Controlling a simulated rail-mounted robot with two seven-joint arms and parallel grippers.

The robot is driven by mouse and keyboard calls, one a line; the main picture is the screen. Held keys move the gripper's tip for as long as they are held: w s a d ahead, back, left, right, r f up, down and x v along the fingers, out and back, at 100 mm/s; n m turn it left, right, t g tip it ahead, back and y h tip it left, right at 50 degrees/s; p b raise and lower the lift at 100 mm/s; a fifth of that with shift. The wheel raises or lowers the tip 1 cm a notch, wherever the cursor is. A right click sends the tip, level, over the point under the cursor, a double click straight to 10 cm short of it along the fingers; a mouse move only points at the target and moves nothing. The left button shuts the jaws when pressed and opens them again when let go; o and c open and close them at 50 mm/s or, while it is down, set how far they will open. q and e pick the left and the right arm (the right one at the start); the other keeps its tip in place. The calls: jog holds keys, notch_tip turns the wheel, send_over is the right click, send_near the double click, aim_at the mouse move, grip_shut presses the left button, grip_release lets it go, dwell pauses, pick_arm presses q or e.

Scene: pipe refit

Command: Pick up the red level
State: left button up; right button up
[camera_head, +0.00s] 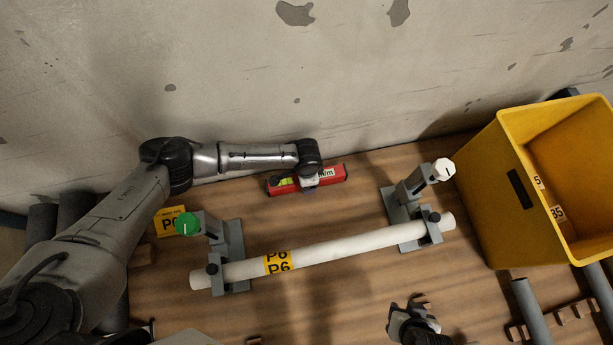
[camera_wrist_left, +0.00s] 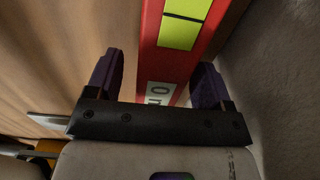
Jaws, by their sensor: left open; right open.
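The red level (camera_head: 334,174) lies on the wooden bench near the wall, with a yellow-green vial window on it. In the left wrist view the red level (camera_wrist_left: 151,58) runs between the two open fingers of my left gripper (camera_wrist_left: 158,85), one finger on each side of it. In the head view my left arm's wrist covers the middle of the level and hides the left fingers. I cannot tell whether the fingers touch it. My right gripper (camera_head: 412,310) is open and empty at the front of the bench, below the pipe.
A white pipe (camera_head: 335,247) labelled P6 rests in two grey clamps (camera_head: 230,262) with a green knob (camera_head: 187,224) and a white knob (camera_head: 444,169). A yellow bin (camera_head: 490,190) stands at the right. The wall (camera_head: 230,70) is close behind the level.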

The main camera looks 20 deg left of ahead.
pick_arm(q)
jog(key=shift+c, duration=0.4)
jog(key=c, duration=1.1)
jog(key=shift+r, duration=0.1)
